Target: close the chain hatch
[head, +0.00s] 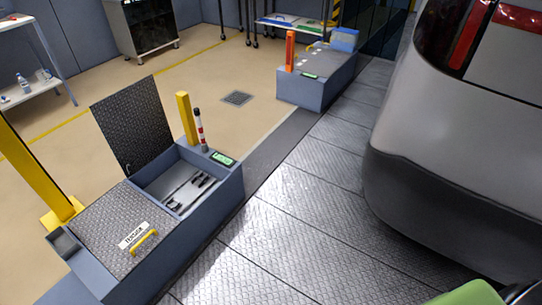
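A grey-blue floor box (205,207) stands at the left with an open compartment (182,186) in its top. Dark parts lie inside the compartment. A dark diamond-plate lid (132,124) stands upright at the compartment's far left edge, so this hatch is open. A second diamond-plate lid (112,222) nearer to me lies flat and closed. It has a white label (133,236) whose text I cannot read surely, and a yellow handle (144,243). I cannot tell from a label which hatch is the chain hatch. Neither of my grippers is in view.
A yellow post (187,118) and a red-white post (200,130) rise beside the open compartment. A taller yellow post (35,165) stands at the left. A vehicle (450,150) fills the right. The metal plate floor (300,215) between is clear. Another box (318,78) stands farther back.

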